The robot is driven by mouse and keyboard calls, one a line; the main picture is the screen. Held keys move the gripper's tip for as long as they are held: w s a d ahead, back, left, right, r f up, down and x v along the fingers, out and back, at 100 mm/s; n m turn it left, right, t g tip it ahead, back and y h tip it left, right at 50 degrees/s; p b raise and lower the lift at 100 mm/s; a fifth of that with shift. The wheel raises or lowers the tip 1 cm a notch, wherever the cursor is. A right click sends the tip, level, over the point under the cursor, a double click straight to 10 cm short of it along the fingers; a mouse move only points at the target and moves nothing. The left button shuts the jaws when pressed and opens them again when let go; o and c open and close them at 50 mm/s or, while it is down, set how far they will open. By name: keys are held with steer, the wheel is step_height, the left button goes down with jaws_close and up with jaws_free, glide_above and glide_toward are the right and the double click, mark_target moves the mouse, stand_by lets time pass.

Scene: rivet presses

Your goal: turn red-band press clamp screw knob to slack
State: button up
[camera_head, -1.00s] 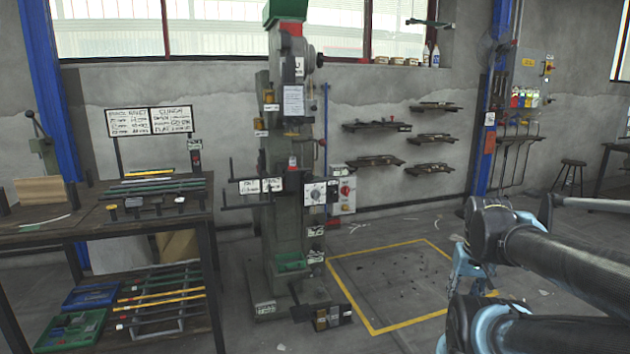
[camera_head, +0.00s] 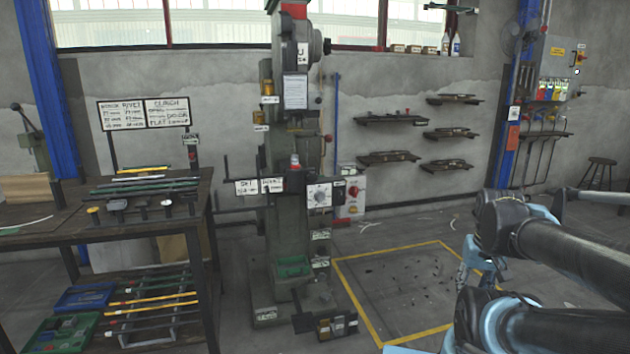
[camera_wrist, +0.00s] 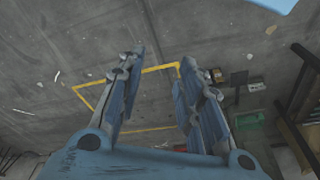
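A tall grey-green press (camera_head: 290,215) stands in the middle of the head view, with a red band (camera_head: 294,11) near its top. A round dark knob (camera_head: 327,46) sticks out at its upper right. A red-topped part (camera_head: 295,161) and a dial box (camera_head: 320,194) sit at mid height. I cannot tell which part is the clamp screw knob, or its setting. My gripper (camera_wrist: 160,62) is open and empty in the wrist view, its fingers spread over bare floor. The press is not recognisable there, and the gripper's fingers do not show clearly in the head view.
A workbench (camera_head: 60,235) with tools stands left of the press. Small blocks (camera_head: 337,326) lie at the press foot. Wall shelves (camera_head: 388,158) and a stool (camera_head: 600,172) are farther right.

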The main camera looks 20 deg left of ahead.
steer(key=shift+o, duration=2.5)
steer(key=shift+s+r, duration=0.2)
steer(key=shift+r, duration=0.05)
steer(key=w+a+r+t+h, duration=0.1)
steer(key=w+a+r+t, duration=0.15)
steer(key=w, duration=0.55)
steer(key=w+a+r+t+h, duration=0.1)
steer(key=w+r+t, duration=0.2)
steer(key=w, duration=0.4)
steer(key=w+a+r+t+h, duration=0.1)
steer(key=w+a+r+t, duration=0.1)
steer(key=w, duration=0.6)
steer(key=n+t+y, duration=0.6)
steer(key=n+y, duration=0.3)
steer(key=y, duration=0.4)
glide_toward(313, 177)
steer(key=shift+g, duration=0.25)
steer(key=x, duration=0.9)
steer(key=shift+w+r, duration=0.1)
steer(key=shift+w, duration=0.2)
